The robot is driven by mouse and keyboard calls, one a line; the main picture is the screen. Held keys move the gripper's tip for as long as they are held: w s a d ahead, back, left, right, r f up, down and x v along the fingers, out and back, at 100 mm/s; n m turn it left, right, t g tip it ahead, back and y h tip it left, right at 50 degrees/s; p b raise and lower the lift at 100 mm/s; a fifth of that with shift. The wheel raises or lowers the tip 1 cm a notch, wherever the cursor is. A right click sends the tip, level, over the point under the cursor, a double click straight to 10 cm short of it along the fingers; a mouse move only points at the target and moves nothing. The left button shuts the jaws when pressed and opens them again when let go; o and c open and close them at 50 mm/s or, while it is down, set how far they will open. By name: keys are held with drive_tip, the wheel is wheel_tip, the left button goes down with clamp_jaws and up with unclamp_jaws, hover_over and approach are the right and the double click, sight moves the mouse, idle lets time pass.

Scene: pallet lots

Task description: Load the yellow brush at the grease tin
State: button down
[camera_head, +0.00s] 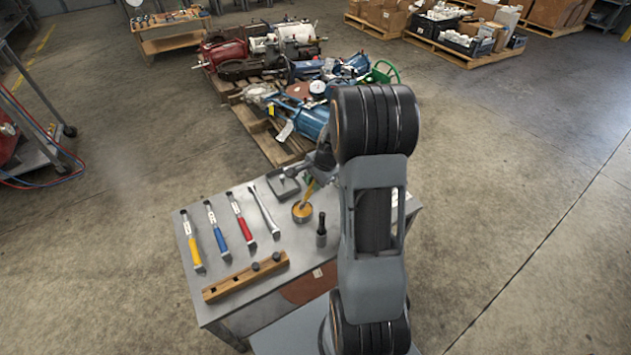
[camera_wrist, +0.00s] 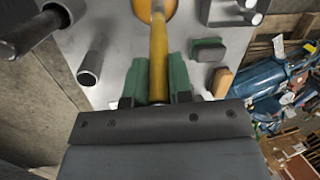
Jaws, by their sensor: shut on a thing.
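The yellow brush (camera_head: 308,192) slants down from my gripper (camera_head: 318,172) to the grease tin (camera_head: 302,212), a small round tin with an orange top on the grey table. In the wrist view its yellow handle (camera_wrist: 158,50) runs between the green fingers of my gripper (camera_wrist: 158,85), which is shut on it. The handle's far end meets the orange tin (camera_wrist: 152,8) at the top of that view. The brush's bristle end is hidden, and I cannot tell how deep it sits. My arm covers part of the table's right side.
Tools with yellow (camera_head: 191,240), blue (camera_head: 216,229) and red (camera_head: 242,219) handles lie left of the tin. A wooden block (camera_head: 232,284) lies at the front. A dark upright cylinder (camera_head: 321,231) stands close right of the tin. A grey tray (camera_head: 284,188) is behind.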

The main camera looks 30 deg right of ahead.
drive_tip(key=shift+f, duration=0.45)
idle(1.1)
wheel_tip(320, 180, up, 7)
drive_tip(key=p, duration=0.5)
drive_tip(key=shift+p, duration=0.4)
idle(0.7)
